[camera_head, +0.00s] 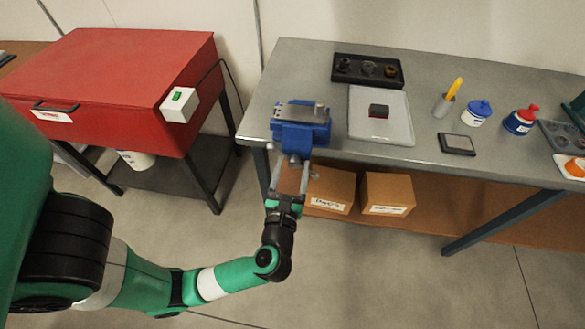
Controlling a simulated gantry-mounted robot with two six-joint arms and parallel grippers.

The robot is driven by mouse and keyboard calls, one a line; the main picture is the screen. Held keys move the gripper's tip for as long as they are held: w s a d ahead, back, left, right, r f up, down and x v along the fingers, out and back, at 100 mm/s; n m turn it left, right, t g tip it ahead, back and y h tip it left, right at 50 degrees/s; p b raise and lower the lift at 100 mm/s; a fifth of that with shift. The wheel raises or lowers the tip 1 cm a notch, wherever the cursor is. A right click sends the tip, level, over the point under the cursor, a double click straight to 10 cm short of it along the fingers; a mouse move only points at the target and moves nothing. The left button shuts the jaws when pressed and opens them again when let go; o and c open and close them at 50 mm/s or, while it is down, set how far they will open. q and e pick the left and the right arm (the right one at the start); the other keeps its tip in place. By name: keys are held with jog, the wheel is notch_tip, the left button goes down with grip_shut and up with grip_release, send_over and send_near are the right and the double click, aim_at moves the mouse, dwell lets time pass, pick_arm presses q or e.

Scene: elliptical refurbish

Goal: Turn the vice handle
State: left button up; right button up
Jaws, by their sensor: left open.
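A blue vice (300,132) with grey metal jaws is fixed at the front left corner of the grey workbench. Its handle (293,158), a thin light bar, shows in part on the vice's front side, below the blue body. My left gripper (290,174) is open, with its two fingers pointing up the picture toward the vice. The fingertips are at or very close to the handle; I cannot tell whether they touch it. The fingers partly hide the handle. My right gripper is not in view.
Cardboard boxes (388,194) sit on the shelf below. A red cabinet (125,75) stands left. Open floor lies in front.

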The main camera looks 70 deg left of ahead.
pick_arm(q)
grip_shut()
dwell(0.3)
jog(key=shift+r, duration=0.15)
dwell(1.0)
